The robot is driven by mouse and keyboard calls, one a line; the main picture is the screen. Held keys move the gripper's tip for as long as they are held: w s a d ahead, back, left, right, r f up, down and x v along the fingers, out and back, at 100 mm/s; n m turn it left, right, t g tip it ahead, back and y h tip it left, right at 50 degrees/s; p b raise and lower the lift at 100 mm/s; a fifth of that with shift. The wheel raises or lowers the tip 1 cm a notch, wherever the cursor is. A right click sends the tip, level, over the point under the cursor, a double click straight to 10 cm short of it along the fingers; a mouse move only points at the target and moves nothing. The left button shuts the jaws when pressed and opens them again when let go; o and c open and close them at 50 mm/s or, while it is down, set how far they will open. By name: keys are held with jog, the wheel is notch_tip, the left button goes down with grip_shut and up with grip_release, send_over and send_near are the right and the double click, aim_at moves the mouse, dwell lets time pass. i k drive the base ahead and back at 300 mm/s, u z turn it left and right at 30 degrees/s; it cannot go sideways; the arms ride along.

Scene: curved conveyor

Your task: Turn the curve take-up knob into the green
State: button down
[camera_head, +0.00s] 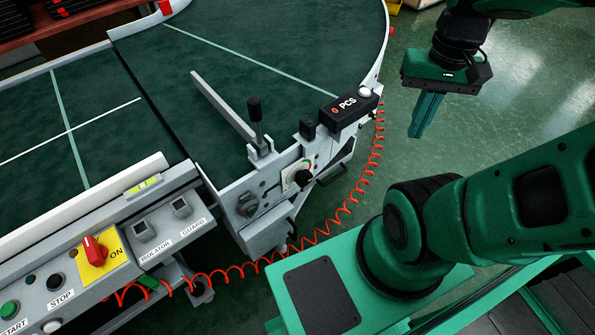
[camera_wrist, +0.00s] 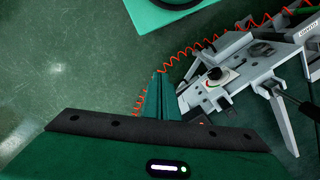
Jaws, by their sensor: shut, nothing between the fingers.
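The curve take-up knob (camera_head: 303,178) is a black knob on a pale dial plate at the end of the curved conveyor. Its dial carries a coloured arc with red and green; the pointer is too small to read. The knob also shows in the wrist view (camera_wrist: 214,74), right of my fingers. My gripper (camera_head: 422,118) hangs over the floor to the right of the conveyor, well apart from the knob. Its green fingers are shut with nothing between them, and they also show in the wrist view (camera_wrist: 158,82).
A black PCS counter box (camera_head: 350,108) and an upright black-handled lever (camera_head: 256,118) stand near the knob. A coiled red cable (camera_head: 351,205) loops beside the conveyor. A control panel with a red switch (camera_head: 95,250) is at lower left. Open floor (camera_head: 395,170) lies between gripper and conveyor.

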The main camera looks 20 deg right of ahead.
aim_at(304, 177)
jog(key=u, duration=1.1)
jog(key=k, duration=1.7)
jog(key=z, duration=0.6)
jog(key=i, duration=1.05)
